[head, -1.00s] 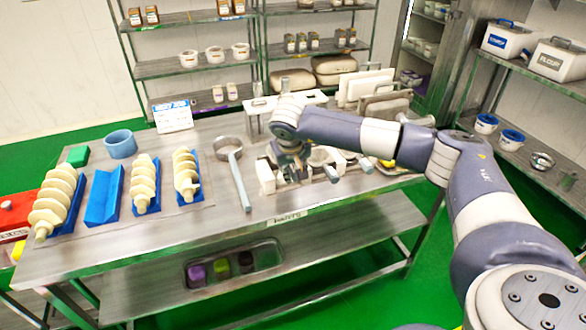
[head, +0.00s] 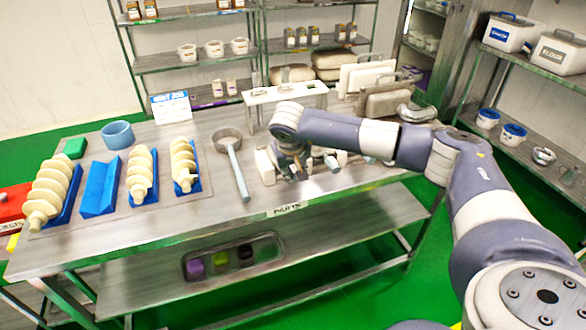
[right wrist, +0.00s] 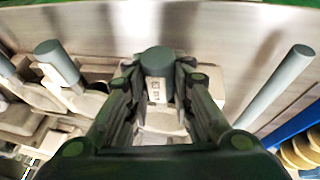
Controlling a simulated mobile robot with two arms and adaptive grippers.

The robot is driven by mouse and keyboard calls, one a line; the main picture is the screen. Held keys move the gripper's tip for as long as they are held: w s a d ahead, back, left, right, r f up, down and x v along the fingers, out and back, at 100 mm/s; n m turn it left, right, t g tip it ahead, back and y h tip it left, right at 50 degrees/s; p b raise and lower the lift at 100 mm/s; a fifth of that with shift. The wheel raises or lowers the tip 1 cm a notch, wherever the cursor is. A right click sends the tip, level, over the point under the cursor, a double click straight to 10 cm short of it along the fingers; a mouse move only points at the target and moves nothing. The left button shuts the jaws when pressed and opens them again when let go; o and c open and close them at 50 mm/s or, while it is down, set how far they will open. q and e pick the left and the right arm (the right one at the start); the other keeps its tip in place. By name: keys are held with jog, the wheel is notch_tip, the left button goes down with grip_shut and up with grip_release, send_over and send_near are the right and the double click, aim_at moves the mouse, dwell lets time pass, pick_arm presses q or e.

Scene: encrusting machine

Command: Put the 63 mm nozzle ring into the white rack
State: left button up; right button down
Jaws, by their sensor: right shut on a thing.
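My right gripper (head: 291,172) is low over the steel table's middle right in the head view. In the right wrist view its fingers (right wrist: 158,85) are closed around a nozzle ring's grey round handle end (right wrist: 156,61), with a pale labelled part (right wrist: 157,92) just below it. The label is too small to read surely. The ring itself is mostly hidden by the gripper. A white rack (head: 284,95) with a raised flat top stands behind the gripper at the table's back. Other grey-handled parts (right wrist: 62,65) lie to the left in the wrist view. My left gripper is not in view.
A large ring with a long grey handle (head: 238,178) lies left of the gripper. Blue trays hold cream spiral augers (head: 140,178); one blue tray (head: 100,190) is empty. The front table strip is clear.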

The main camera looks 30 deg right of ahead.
jog(key=shift+f, duration=0.15)
jog(key=c, duration=1.3)
grip_release()
jog(key=shift+o, duration=0.9)
jog(key=shift+p+v, duration=2.6)
jog(key=shift+v, duration=1.15)
